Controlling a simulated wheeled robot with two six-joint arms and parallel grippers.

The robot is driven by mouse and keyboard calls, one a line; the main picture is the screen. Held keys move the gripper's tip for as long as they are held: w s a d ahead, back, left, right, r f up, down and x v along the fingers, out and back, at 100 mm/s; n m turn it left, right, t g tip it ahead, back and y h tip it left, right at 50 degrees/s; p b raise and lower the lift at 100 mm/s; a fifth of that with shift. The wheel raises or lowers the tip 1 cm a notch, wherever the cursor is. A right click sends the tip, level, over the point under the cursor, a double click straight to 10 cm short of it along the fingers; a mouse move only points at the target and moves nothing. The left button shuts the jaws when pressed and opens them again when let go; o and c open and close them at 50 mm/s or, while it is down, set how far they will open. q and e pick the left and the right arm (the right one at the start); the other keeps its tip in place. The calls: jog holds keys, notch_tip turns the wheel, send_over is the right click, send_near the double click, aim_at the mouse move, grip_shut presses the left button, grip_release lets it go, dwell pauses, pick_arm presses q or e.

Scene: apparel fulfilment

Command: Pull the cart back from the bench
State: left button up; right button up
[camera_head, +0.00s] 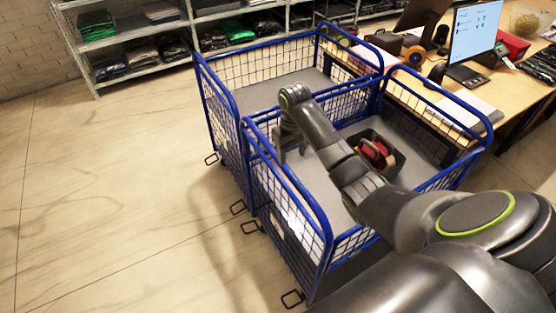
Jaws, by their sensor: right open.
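Two blue-framed wire carts stand side by side, left of the bench (520,125). The near cart (300,205) holds a dark grey bin with red items (375,152) on its grey floor. The far cart (215,100) looks empty. My right arm reaches in from the lower right over the near cart. My right gripper (290,152) is open, pointing down near that cart's far left corner, with nothing seen between its fingers. I cannot tell whether it touches the rail. My left gripper is out of view.
The bench carries a monitor (475,30), a laptop, a red box (512,45) and papers, close beside the carts' right side. Shelves (130,45) of folded clothes stand at the back. The floor (110,190) left of the carts is clear.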

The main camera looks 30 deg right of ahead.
aim_at(291, 172)
notch_tip(291, 172, down, 4)
jog(key=b, duration=0.3)
jog(key=shift+w+r, duration=0.1)
jog(key=shift+r, duration=0.15)
jog(key=shift+f+b, duration=0.25)
jog(key=shift+b, duration=0.1)
notch_tip(291, 172, down, 3)
jog(key=shift+r+b, duration=0.1)
jog(key=shift+b, duration=0.35)
jog(key=shift+f, duration=0.4)
jog(key=shift+f+b, duration=0.35)
jog(key=shift+f, duration=0.2)
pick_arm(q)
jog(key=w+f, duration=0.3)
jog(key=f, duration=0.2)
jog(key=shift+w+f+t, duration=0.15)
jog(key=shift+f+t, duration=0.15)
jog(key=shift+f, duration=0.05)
pick_arm(e)
jog(key=shift+f, duration=0.25)
grip_shut()
